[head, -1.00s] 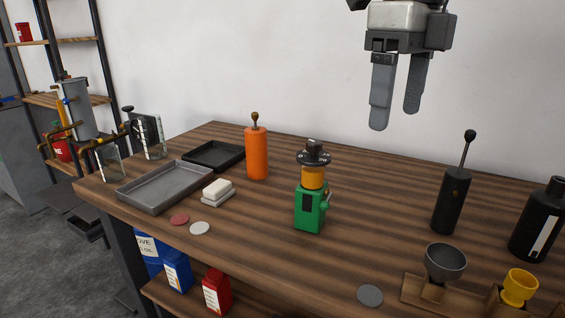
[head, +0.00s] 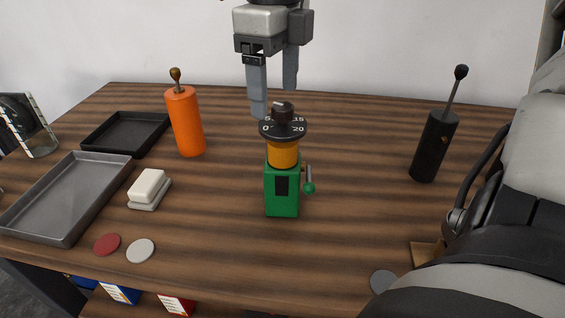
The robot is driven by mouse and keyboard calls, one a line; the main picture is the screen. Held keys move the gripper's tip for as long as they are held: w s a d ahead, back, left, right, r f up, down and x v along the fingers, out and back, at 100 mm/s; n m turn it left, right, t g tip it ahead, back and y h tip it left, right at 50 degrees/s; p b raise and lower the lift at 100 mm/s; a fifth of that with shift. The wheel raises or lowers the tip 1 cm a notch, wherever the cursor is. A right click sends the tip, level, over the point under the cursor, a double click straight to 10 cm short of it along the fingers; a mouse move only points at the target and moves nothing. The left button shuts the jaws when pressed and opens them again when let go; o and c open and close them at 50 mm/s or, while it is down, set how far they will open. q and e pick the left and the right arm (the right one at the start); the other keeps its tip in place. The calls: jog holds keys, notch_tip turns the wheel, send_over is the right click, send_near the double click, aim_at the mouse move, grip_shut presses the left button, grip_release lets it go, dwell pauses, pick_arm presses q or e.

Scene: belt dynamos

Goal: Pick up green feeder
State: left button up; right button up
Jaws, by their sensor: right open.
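The green feeder (head: 282,190) stands upright on the wooden table (head: 345,240), near the middle of the head view. It has a green body with a dark window, an orange section, a black numbered dial with a knob on top, and a small green-knobbed lever on its right side. My right gripper (head: 273,95) points down above and behind the feeder. Its two fingers are apart with nothing between them, and the dial's knob overlaps the space just below them in the picture. My left gripper is out of view.
An orange cylinder (head: 185,122) stands left of the feeder. Grey (head: 70,195) and black (head: 125,133) trays, a white block (head: 148,187) and flat discs (head: 141,251) lie further left. A black cylinder (head: 433,148) with a rod stands right. My arm covers the lower right.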

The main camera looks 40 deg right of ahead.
aim_at(282, 105)
jog(key=f, duration=0.4)
jog(key=shift+s+d+f, duration=0.35)
jog(key=shift+s+d, duration=0.05)
jog(key=shift+f, duration=0.5)
jog(key=c, duration=1.5)
jog(key=shift+w+r, duration=0.1)
grip_shut()
